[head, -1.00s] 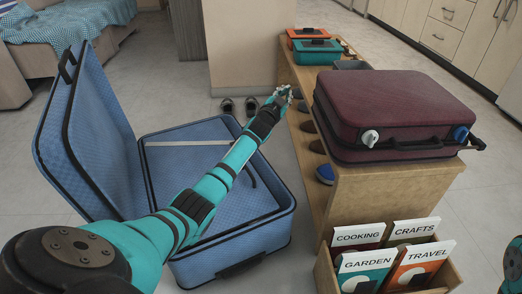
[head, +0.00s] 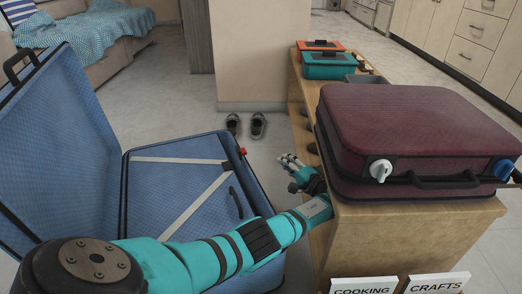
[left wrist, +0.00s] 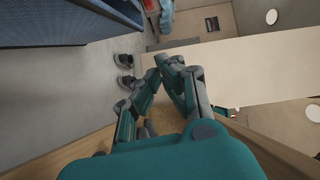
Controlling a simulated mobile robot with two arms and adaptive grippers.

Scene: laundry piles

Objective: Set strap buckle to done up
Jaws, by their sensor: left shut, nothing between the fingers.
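An open blue suitcase (head: 262,205) lies on the floor at the left of the head view, its lid (head: 60,150) raised at the left. Inside it, one pale strap (head: 180,160) runs across near the far side and another (head: 200,202) runs diagonally. A small red piece (head: 242,151) shows at the far right corner of the suitcase; I cannot tell whether it is the buckle. My left gripper (head: 288,160) is shut and empty, right of the suitcase beside the bench. Its fingers also show in the left wrist view (left wrist: 170,62). My arm hides the suitcase's near part.
A maroon suitcase (head: 420,120) lies on the wooden bench (head: 400,225), with a teal box (head: 340,66) and an orange box (head: 320,46) farther back. Dark shoes (head: 258,125) stand on the floor beyond. Bare floor (head: 190,105) lies behind the blue suitcase.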

